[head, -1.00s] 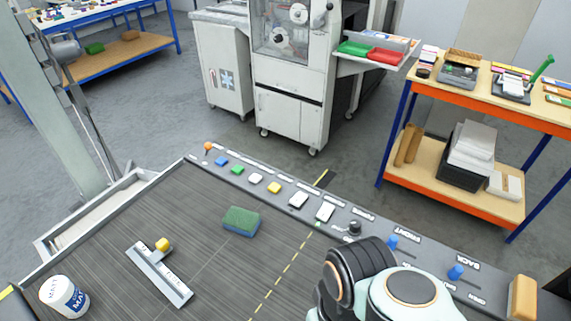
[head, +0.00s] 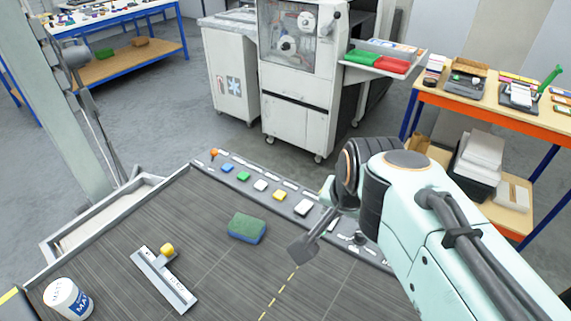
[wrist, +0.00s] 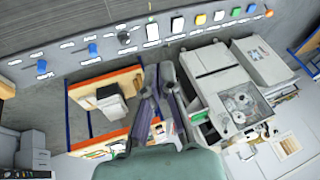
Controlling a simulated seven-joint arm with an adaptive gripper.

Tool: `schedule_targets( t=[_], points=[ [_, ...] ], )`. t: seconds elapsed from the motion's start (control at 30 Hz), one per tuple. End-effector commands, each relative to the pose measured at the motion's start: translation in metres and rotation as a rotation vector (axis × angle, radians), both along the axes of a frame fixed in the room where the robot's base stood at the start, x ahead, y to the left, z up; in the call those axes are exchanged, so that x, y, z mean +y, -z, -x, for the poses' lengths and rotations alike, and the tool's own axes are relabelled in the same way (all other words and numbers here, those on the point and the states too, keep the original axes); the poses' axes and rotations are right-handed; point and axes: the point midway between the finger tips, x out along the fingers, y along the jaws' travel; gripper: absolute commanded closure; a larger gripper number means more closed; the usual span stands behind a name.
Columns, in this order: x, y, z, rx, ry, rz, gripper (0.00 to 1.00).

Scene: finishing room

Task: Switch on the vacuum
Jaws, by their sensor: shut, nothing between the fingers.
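The control panel (head: 292,190) runs along the far edge of the table. It carries an orange-topped lever (head: 213,153), a blue button (head: 228,168), a green button (head: 243,176), a white button (head: 261,185), a yellow button (head: 279,195), a white switch (head: 304,207) and a black knob (head: 360,239). The labels are too small to read, so I cannot tell which is the vacuum control. My gripper (head: 303,248) is shut and empty, above the table by the panel.
A green and blue sponge (head: 247,228), a metal square with a yellow knob (head: 163,279) and a white tub (head: 68,299) lie on the table (head: 215,265). Beyond the panel stand a grey machine (head: 298,115) and an orange-edged bench (head: 470,105).

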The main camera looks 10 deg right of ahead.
Motion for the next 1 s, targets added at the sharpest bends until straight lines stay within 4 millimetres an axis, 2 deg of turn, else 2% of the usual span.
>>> schedule_targets(
  t=[0.03,0.1,0.27,0.4,0.5,0.63,0.7,0.8,0.9,1.0],
  points=[
    [-0.007,-0.004,-0.026,-0.030,0.062,-0.003,1.00],
    [-0.017,-0.008,-0.062,-0.078,0.152,-0.003,1.00],
    [-0.031,0.004,-0.139,-0.155,0.301,0.032,1.00],
    [-0.031,0.037,-0.193,-0.177,0.352,0.102,1.00],
    [-0.023,0.071,-0.218,-0.157,0.342,0.166,1.00],
    [-0.009,0.119,-0.231,-0.095,0.304,0.234,1.00],
    [-0.002,0.142,-0.230,-0.057,0.281,0.260,1.00],
    [0.006,0.166,-0.226,-0.014,0.255,0.286,1.00],
    [0.013,0.176,-0.224,0.003,0.238,0.295,1.00],
    [0.016,0.175,-0.224,0.001,0.232,0.294,1.00]
  ],
)
